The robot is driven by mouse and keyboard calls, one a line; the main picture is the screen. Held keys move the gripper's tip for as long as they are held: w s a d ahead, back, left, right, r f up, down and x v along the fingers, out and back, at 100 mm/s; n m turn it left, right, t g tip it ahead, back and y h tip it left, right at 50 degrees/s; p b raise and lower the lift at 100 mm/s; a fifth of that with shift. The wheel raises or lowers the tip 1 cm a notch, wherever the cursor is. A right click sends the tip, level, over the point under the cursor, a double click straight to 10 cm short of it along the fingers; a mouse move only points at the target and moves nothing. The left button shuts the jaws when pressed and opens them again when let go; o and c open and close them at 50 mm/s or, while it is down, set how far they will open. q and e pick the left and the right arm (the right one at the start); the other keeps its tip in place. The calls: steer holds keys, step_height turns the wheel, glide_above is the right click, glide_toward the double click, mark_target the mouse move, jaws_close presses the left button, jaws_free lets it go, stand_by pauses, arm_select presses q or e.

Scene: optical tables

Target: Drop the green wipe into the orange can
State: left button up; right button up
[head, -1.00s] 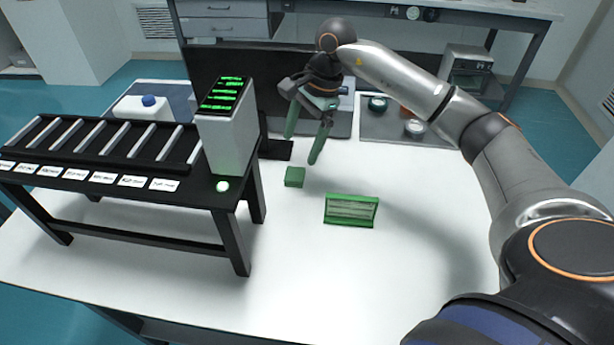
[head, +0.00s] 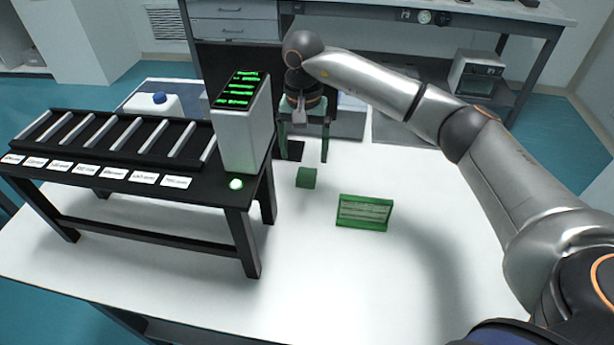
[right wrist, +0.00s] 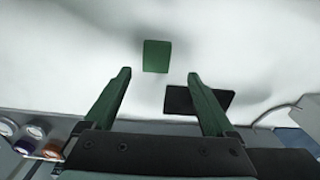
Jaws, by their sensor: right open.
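The green wipe, a small folded green block (head: 306,178), lies on the white table right of the black rack; it also shows in the right wrist view (right wrist: 157,56). My right gripper (head: 305,157) is open and empty above the table just beyond the wipe, fingers pointing down. In the right wrist view its two green fingers (right wrist: 159,74) stand apart, with the wipe just past their tips, lined up between them. A small orange can (right wrist: 54,149) shows at the lower left of the right wrist view; in the head view my arm seems to hide it. My left gripper is not in view.
A green-framed slotted holder (head: 364,212) stands right of the wipe. A black rack table (head: 240,200) with a grey display box (head: 245,135) stands to the left. A dark flat pad (right wrist: 198,101) lies near the wipe. The table's front is clear.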

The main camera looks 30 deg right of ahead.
mark_target(307, 175)
steer(key=f, duration=0.5)
steer(key=shift+s+d+p, duration=0.1)
steer(key=shift+s+p, duration=0.2)
steer(key=shift+s, duration=0.1)
steer(key=shift+f, duration=0.4)
jaws_close()
steer(key=shift+r, duration=0.15)
